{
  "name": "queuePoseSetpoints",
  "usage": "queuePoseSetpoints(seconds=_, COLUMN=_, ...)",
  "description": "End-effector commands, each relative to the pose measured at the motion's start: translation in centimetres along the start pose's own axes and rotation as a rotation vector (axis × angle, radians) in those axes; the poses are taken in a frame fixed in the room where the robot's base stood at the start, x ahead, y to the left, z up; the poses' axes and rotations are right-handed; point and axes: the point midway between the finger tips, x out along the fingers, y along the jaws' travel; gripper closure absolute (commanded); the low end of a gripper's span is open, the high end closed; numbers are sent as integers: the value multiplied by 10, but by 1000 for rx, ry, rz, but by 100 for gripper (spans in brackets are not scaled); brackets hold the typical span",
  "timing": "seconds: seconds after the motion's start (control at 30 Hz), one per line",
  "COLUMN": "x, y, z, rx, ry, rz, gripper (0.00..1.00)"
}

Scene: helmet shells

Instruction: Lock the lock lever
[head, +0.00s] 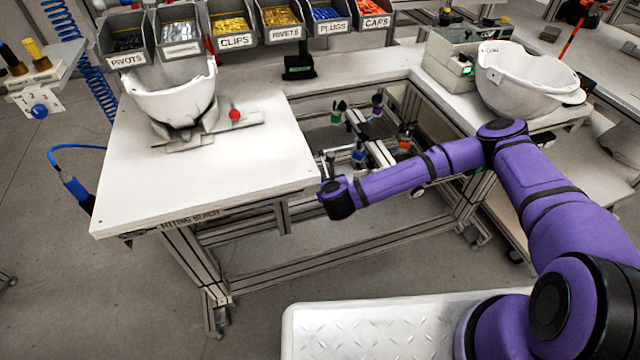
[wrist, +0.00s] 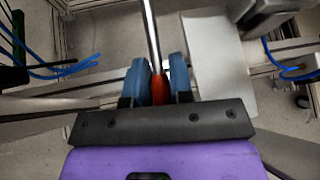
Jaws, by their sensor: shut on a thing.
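My gripper (head: 329,160) is just off the right edge of the white fitting bench in the head view, with its fingers small and partly hidden by my wrist. In the wrist view its two blue fingers (wrist: 158,82) are shut on the red end (wrist: 160,90) of a slim metal rod (wrist: 151,35), which runs away from me. I take this red-ended rod to be the lock lever. The rod's far end is out of the wrist view, and I cannot make out the rod in the head view.
A white helmet shell (head: 175,97) sits in a holder on the bench (head: 240,165), beside a red knob (head: 234,115). Labelled bins (head: 235,42) stand behind. Another shell (head: 520,80) rests at right. Coloured knobs (head: 358,155) stand in the frame gap near my forearm.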

Motion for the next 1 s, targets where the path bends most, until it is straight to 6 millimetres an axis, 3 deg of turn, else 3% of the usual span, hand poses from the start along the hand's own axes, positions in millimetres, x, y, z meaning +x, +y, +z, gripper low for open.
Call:
queuePoseSetpoints(seconds=0.67, x=-9, y=-4, z=6, rx=-18, ry=108, rz=10, gripper=100)
queuePoseSetpoints(seconds=0.7, x=-9, y=-4, z=6, rx=-19, ry=108, rz=10, gripper=70)
queuePoseSetpoints(seconds=0.77, x=-9, y=-4, z=6, rx=-19, ry=108, rz=10, gripper=56)
queuePoseSetpoints(seconds=1.0, x=-10, y=-3, z=6, rx=-19, ry=108, rz=11, gripper=53)
